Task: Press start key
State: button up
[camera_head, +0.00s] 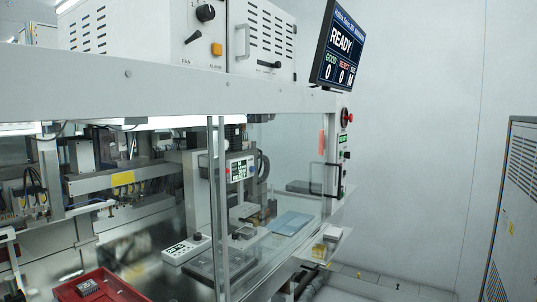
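The test handler (160,97) fills the left and middle of the head view. At its right end is a narrow control panel (343,165), seen at a steep angle. The panel has a red mushroom button (347,117) at the top, a small green-lit element (342,140) below it and dark knobs or keys further down. These are too small to read, so I cannot tell which one is the start key. My gripper is not in view.
A monitor (340,45) above the panel reads READY. Clear guard panels with a black handle (325,179) enclose the machine's right end. A small shelf (325,250) juts out below. A grey cabinet (515,200) stands at far right, with free floor between.

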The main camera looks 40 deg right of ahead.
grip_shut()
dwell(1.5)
